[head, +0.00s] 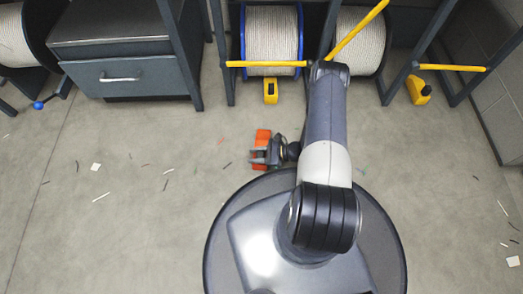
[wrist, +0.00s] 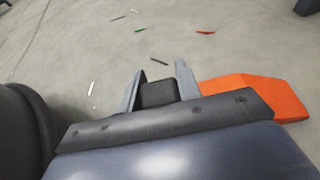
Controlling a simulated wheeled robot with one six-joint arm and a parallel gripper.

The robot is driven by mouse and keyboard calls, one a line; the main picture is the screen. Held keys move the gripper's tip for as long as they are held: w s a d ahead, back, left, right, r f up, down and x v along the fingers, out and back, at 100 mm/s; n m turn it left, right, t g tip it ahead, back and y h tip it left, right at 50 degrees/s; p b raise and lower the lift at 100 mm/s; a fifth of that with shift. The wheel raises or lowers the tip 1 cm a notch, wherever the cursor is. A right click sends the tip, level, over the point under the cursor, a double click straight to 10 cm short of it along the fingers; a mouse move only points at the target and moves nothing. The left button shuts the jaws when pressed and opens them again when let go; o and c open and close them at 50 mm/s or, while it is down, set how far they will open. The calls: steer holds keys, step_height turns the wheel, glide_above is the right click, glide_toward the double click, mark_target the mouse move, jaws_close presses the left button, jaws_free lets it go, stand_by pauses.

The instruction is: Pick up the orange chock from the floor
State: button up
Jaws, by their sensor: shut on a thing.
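The orange chock (head: 262,136) is in front of my base in the head view, low over or on the floor. Whether it touches the floor I cannot tell. My gripper (head: 259,156) reaches it from the right, its fingers pointing left across it. In the wrist view my gripper (wrist: 158,90) has a dark block between its two fingers, seemingly the chock's middle part. The orange end of the chock (wrist: 258,95) sticks out to the right of the fingers. The gripper is shut on the chock. The rest of the chock is hidden behind the gripper body in the wrist view.
A yellow chock (head: 270,92) stands below the blue-rimmed reel (head: 272,40), and another yellow one (head: 418,91) stands farther right. A dark drawer cabinet (head: 125,75) is at the back left. The floor left of the chock is clear apart from small scraps.

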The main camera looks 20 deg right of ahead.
jaws_close()
